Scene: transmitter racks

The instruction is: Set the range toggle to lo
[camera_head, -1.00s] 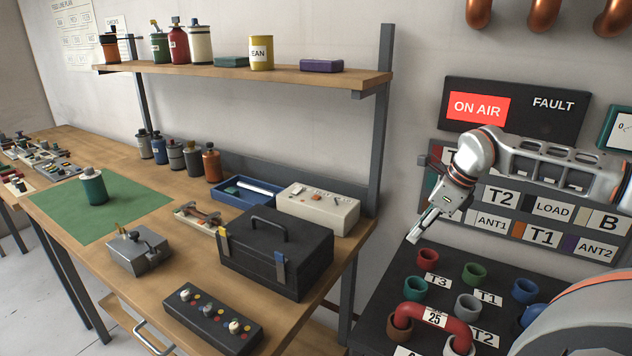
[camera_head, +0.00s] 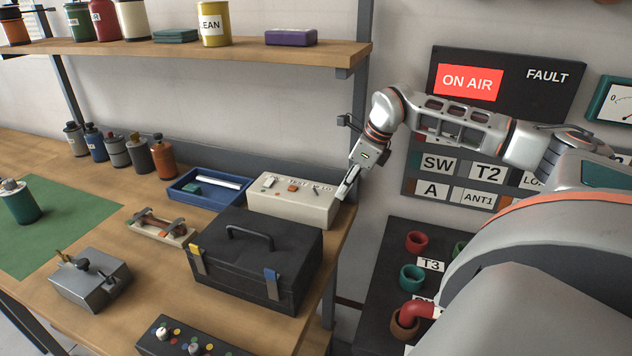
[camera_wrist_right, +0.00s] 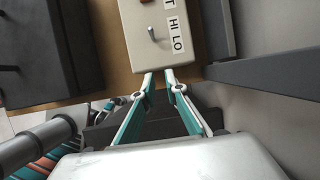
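The cream control box (camera_head: 290,208) stands on the bench near its right end, with small controls and labels on top. In the right wrist view the box top (camera_wrist_right: 135,20) shows a small metal toggle lever (camera_wrist_right: 152,34) beside a white label reading HI LO (camera_wrist_right: 176,34). I cannot tell for sure which way the lever leans. My right gripper (camera_head: 347,184) is just off the right end of the box. In the wrist view its fingertips (camera_wrist_right: 159,74) are apart with a narrow empty gap, at the box's near edge, short of the lever. My left gripper is not in view.
A black toolbox (camera_head: 258,260) stands in front of the cream box, and a blue tray (camera_head: 183,197) lies to its left. The shelf (camera_head: 200,56) passes above, with a grey post (camera_head: 362,100) close behind my right gripper.

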